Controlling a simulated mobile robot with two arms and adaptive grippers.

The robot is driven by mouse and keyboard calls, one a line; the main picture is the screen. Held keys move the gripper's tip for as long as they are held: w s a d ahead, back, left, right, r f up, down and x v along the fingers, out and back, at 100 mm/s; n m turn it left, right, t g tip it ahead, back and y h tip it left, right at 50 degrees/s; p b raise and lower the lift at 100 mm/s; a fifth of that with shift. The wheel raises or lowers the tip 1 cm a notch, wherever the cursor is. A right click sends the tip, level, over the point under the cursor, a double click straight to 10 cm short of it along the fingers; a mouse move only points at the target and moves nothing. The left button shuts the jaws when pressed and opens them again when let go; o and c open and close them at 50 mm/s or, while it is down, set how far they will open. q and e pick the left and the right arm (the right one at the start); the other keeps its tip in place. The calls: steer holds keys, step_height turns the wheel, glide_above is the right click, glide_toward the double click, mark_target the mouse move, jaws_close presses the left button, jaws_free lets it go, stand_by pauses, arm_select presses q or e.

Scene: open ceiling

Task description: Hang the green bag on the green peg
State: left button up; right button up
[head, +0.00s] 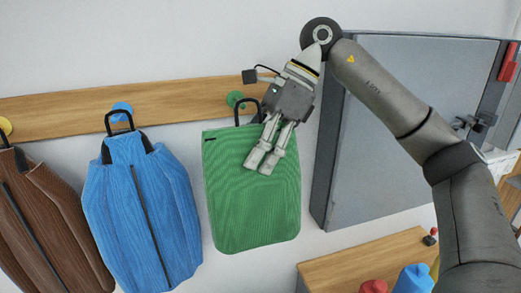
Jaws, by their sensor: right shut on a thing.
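The green bag (245,200) hangs upright in front of the wall, its black top loop (238,115) just below and right of the green peg (235,98). I cannot tell whether the loop is around the peg or only in front of it. My right gripper (266,160) comes from the upper right and points down over the bag's upper right part. Its fingers are close together, shut on the green bag, and they cover part of its top edge and front. My left gripper is out of view.
A wooden rail (60,110) carries the pegs. A blue bag (140,200) hangs at a blue peg (121,110). A brown bag (45,220) hangs below a yellow peg (5,126). A grey cabinet (365,180) stands right, above a wooden surface (335,272) with red and blue objects.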

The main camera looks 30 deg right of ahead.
steer(key=w+d+f+p, duration=0.1)
steer(key=w+p, duration=0.1)
steer(key=w, duration=0.4)
steer(key=shift+d+f, duration=0.2)
steer(key=shift+d, duration=0.1)
stand_by(0.4)
steer(key=shift+w, duration=0.1)
stand_by(0.4)
steer(key=o, duration=1.7)
steer(key=v, duration=0.8)
steer(key=shift+a+r, duration=0.15)
steer(key=shift+a, duration=0.05)
